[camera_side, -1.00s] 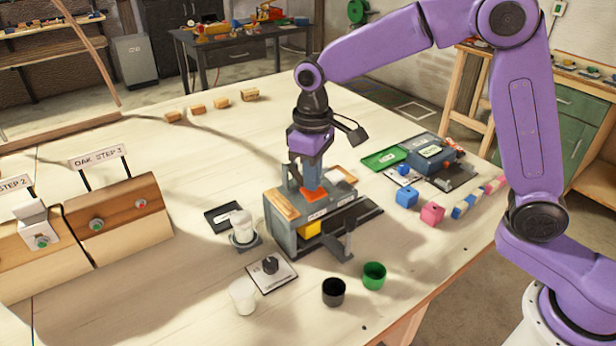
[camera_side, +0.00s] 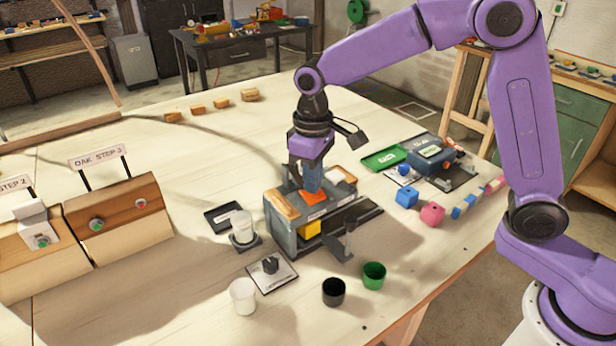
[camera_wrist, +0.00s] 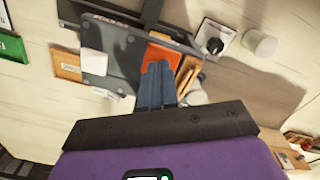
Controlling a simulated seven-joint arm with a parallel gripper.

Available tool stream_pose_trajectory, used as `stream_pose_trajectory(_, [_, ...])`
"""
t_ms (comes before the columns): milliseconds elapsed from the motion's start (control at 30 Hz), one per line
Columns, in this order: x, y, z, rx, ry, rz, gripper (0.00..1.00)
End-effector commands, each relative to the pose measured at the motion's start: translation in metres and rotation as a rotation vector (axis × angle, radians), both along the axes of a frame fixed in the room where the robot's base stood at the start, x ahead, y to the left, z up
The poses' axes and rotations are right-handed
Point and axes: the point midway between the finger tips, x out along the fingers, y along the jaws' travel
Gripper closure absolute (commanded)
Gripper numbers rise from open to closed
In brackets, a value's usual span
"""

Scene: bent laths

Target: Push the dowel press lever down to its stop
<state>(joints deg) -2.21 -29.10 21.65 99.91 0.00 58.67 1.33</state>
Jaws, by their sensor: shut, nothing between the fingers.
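A grey machine (camera_side: 285,230), apparently the dowel press, stands mid-table with wooden strips on top and a yellow block (camera_side: 310,229) in its front opening. An orange pad (camera_side: 317,197) on its top lies right under my gripper (camera_side: 312,190); it also shows in the wrist view (camera_wrist: 162,52). My gripper is shut and empty, pointing down, its blue fingertips (camera_wrist: 155,68) at the pad and seemingly touching it. The fingers hide part of the pad. Whether this pad is the lever's end, and how far it is down, I cannot tell.
A dark knob on a white plate (camera_side: 284,279), a white cup (camera_side: 243,296), a black cup (camera_side: 333,292) and a green cup (camera_side: 374,275) stand in front. Blue (camera_side: 407,197) and pink (camera_side: 432,214) blocks lie at right.

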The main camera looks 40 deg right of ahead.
Motion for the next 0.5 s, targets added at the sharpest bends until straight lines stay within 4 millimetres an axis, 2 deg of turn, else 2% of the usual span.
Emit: stream_pose_trajectory(500, [0.001, 0.0, 0.036, 0.002, -0.004, 0.0, 1.0])
